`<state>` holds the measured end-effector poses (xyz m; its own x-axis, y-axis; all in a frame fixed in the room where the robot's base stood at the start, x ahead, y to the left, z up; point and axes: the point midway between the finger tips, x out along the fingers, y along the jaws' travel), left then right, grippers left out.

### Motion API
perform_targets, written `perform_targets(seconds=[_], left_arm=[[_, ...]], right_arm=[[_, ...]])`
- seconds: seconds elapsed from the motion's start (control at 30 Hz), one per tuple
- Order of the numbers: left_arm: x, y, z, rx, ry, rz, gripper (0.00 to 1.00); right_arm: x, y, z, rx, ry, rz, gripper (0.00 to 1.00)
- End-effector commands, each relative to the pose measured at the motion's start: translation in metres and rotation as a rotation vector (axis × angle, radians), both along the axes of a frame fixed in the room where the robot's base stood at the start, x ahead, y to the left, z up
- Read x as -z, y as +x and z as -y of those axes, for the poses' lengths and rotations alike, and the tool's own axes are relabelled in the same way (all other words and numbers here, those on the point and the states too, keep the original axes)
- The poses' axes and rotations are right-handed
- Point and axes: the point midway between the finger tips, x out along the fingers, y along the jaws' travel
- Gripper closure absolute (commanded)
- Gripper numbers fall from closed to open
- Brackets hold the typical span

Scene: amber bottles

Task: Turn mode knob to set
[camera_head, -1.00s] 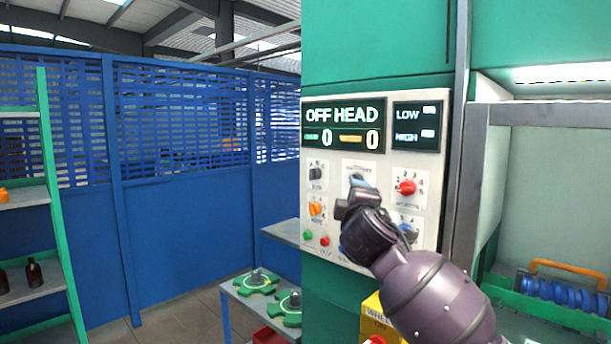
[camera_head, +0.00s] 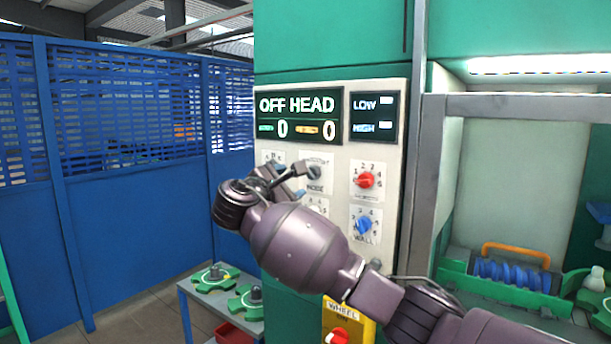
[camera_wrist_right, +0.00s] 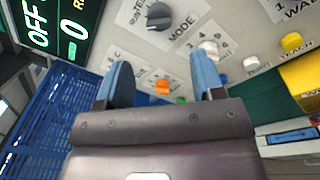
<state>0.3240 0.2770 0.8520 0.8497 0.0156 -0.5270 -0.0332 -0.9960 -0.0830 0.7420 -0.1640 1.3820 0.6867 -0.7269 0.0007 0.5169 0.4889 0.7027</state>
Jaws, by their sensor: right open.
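The mode knob (camera_head: 314,172) is a dark grey knob on a white label marked MODE, on the pale control panel (camera_head: 393,150) under the display (camera_head: 298,115), which reads OFF HEAD. In the right wrist view the black mode knob (camera_wrist_right: 158,16) sits above its MODE lettering near the top edge. My right gripper (camera_head: 280,174) is left of the knob in the head view, its fingers apart. The wrist view shows its two blue fingers (camera_wrist_right: 163,84) open, with nothing held between them and the mode knob outside them. The knob's exact setting is too small to read. My left gripper is not in view.
A red knob (camera_head: 366,180) and a blue knob (camera_head: 363,225) are to the right on the panel. An orange knob (camera_wrist_right: 162,86) appears between the fingers in the wrist view. A yellow wheel box (camera_head: 348,318) is below. A blue fence (camera_head: 130,210) stands left.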

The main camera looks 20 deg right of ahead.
Motion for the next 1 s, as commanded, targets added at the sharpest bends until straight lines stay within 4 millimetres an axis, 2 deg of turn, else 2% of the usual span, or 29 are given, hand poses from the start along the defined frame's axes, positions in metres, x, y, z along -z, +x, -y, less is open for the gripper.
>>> perform_targets(seconds=[0.3,0.5,0.7,1.0], left_arm=[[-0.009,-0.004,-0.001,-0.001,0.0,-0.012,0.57],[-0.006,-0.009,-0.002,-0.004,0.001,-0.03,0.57],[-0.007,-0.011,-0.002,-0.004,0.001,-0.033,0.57],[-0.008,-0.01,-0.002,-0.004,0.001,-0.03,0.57]], right_arm=[[-0.002,0.037,0.04,0.003,0.0,0.0,0.38],[-0.001,0.055,0.059,0.0,0.002,0.0,0.38],[-0.001,0.063,0.067,-0.001,0.003,0.002,0.38],[0.0,0.064,0.068,-0.001,0.002,0.002,0.38]])
